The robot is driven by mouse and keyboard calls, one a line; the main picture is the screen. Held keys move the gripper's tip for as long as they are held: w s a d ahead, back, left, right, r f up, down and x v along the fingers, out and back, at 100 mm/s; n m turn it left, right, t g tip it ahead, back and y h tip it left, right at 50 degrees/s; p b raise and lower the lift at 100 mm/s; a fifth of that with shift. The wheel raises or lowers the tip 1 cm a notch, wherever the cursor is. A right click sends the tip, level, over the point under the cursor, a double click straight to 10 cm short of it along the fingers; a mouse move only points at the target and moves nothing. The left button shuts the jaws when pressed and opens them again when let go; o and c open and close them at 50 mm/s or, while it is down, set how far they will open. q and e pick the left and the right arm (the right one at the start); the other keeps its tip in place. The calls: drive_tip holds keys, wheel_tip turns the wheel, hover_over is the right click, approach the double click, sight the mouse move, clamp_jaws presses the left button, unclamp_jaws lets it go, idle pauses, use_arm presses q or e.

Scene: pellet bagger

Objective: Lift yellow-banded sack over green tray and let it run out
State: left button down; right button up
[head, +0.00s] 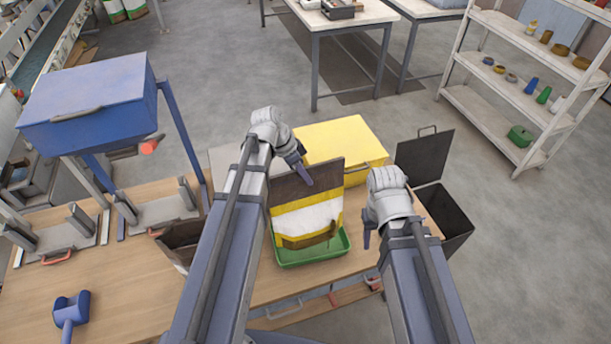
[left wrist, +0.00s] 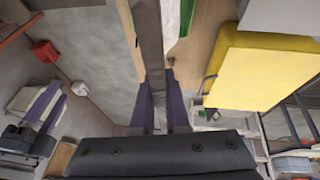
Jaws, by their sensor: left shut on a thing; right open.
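The yellow-banded sack (head: 307,213) has a dark brown top, yellow and white bands and a brown lower edge. It hangs upright over the green tray (head: 318,259), hiding the tray's back part; I cannot tell whether its bottom touches the tray. My left gripper (head: 303,174) is shut on the sack's top edge. In the left wrist view the fingers (left wrist: 162,104) pinch the sack's dark edge (left wrist: 148,45), with a bit of green tray (left wrist: 186,16) beside it. My right gripper (head: 372,226) is open and empty, right of the sack.
A yellow box (head: 345,138) stands behind the sack. An open black bin (head: 452,208) is at the right. A blue hopper box (head: 88,103) on posts is at the left. A brown sack (head: 176,243) is partly hidden by my left arm. A blue scoop (head: 70,310) lies front left.

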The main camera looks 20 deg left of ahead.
use_arm(q)
drive_tip(key=shift+r+p, duration=1.95)
drive_tip(key=shift+r, duration=0.65)
idle(5.4)
